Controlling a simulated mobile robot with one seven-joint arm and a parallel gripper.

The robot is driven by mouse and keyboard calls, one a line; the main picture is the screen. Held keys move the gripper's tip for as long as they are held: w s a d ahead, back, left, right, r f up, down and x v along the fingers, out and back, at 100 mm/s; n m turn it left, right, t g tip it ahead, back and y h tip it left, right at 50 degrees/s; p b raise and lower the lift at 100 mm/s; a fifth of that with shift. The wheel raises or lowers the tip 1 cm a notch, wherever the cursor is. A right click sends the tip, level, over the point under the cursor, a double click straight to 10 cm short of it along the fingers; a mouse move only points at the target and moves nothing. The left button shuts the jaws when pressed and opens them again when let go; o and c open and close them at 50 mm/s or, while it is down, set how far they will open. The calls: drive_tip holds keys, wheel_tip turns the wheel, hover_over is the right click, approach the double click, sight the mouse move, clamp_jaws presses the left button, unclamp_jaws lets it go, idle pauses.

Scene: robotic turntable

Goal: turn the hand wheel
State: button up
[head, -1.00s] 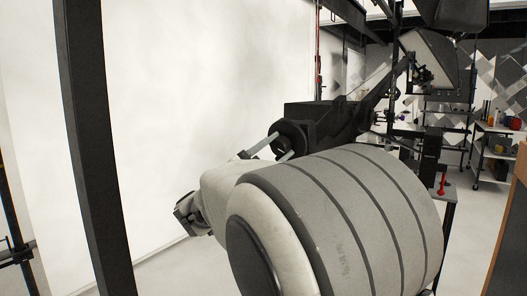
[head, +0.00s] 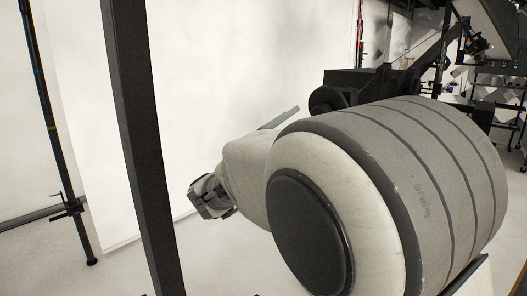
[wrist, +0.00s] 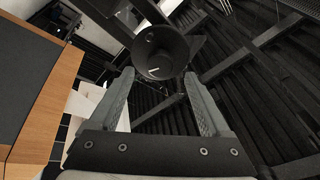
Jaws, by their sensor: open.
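A black round part (head: 327,100), seemingly the hand wheel, sits at the left end of a dark machine in the head view. In the wrist view, a black round end (wrist: 160,53) with a small light mark shows just beyond and between my fingertips; it seems to be the same part. My gripper (wrist: 158,76) is open, with its two grey fingers apart and nothing held between them. In the head view one finger of my gripper (head: 284,116) shows left of the round part, with a gap in the picture. The other finger is hidden behind my arm.
The dark machine body (head: 365,83) runs back to the right. A dark upright post (head: 137,140) stands at left, and a thin stand (head: 58,150) farther left. A white backdrop (head: 220,80) hangs behind. A wooden-edged panel (wrist: 48,80) is at left in the wrist view.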

drive_tip(key=p+v, duration=0.1)
drive_tip(key=v, duration=1)
drive_tip(key=shift+s+a+f, duration=0.15)
drive_tip(key=shift+s+a, duration=0.1)
